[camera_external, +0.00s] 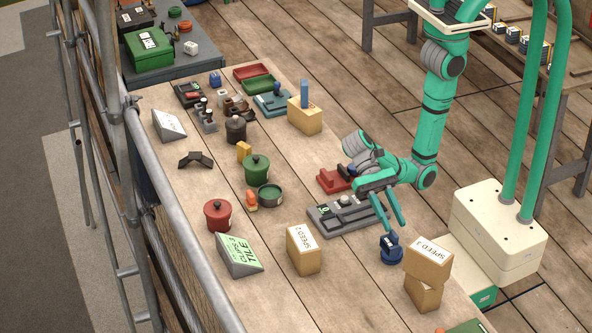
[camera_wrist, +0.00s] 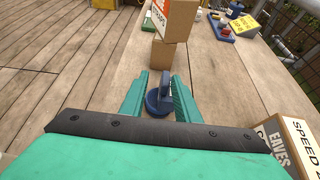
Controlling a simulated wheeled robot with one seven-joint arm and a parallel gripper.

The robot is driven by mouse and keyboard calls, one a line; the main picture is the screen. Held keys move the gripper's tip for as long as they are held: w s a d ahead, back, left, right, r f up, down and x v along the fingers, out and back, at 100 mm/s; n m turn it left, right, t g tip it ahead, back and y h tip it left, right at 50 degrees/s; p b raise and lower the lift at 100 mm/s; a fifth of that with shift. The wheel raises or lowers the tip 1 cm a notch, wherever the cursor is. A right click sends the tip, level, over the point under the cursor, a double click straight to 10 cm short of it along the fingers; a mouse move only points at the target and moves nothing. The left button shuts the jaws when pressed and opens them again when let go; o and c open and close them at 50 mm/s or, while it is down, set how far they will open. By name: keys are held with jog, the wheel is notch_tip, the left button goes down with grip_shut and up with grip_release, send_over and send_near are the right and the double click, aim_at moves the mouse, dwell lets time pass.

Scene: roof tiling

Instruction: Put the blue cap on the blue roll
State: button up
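A dark blue piece with a round base and an upright part (camera_external: 390,250), which looks like the blue cap, stands on the table near its right edge. In the wrist view this blue piece (camera_wrist: 157,104) shows between my fingers, with clear gaps beside it. My gripper (camera_external: 396,228) is open, angled down with its fingertips just above or beside the piece. In the wrist view my gripper (camera_wrist: 160,80) is open too; contact is not visible. A tall blue upright piece (camera_external: 304,94) stands on a tan block farther back; I cannot tell if it is the blue roll.
Two stacked cardboard boxes (camera_external: 427,262) stand close right of the blue piece. A grey tray (camera_external: 345,216) lies to its left, with a red piece (camera_external: 334,181) behind. Another box (camera_external: 303,250) and a green pot (camera_external: 257,168) stand further left.

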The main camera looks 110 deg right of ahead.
jog(key=v, duration=0.7)
jog(key=shift+d, duration=0.25)
jog(key=shift+a, duration=0.1)
